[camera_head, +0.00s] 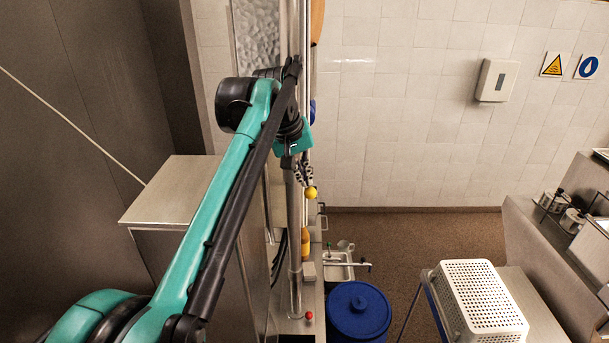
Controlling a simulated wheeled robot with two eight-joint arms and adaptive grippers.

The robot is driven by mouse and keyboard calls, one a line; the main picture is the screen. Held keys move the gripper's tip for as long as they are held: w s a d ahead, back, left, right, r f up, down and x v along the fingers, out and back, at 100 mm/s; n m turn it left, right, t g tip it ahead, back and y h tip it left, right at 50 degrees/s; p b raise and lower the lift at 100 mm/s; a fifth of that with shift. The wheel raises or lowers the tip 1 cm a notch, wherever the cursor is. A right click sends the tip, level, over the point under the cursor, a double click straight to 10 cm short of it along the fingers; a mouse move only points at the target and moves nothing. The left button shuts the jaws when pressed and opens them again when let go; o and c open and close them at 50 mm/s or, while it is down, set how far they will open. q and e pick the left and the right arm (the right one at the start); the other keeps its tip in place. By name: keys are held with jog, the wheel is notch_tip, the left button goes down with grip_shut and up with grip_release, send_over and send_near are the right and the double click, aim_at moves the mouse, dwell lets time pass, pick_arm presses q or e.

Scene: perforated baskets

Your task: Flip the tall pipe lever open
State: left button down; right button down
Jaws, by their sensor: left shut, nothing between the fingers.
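My left arm reaches from the lower left up to the pipes by the wall. My left gripper (304,174) points down beside them, small and dark, and looks shut and empty. A tall grey vertical pipe (295,235) stands just below and left of it. A round yellow knob (311,192) is right under the fingertips; I cannot tell whether they touch it. A red knob (309,315) is lower down, near the pipe's foot. I cannot make out which part is the lever or its angle, as my wrist and arm cover part of the pipes. My right gripper is out of view.
A small sink with a tap (340,265) and a blue round lid (358,308) are right of the pipe. A white perforated basket (480,298) is at the lower right. A metal cabinet (172,190) stands left, behind my arm. The brown floor (430,235) is open.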

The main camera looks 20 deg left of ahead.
pick_arm(q)
jog(key=shift+w, duration=0.1)
jog(key=shift+f, duration=0.1)
jog(key=shift+s+f+t+b, duration=0.2)
jog(key=shift+f+t+b, duration=0.1)
jog(key=shift+b, duration=0.2)
jog(key=shift+s+f+t+b, duration=0.1)
jog(key=shift+f+t+b, duration=0.35)
jog(key=shift+b, duration=0.25)
jog(key=w+a+f+m+t+y+b, duration=0.1)
jog(key=w+f+t+b, duration=0.3)
jog(key=f+t+b, duration=0.6)
jog(key=shift+f+m+y+b, duration=0.3)
jog(key=shift+f+y+b, duration=0.5)
jog(key=shift+b, duration=1.65)
jog(key=shift+f, duration=0.1)
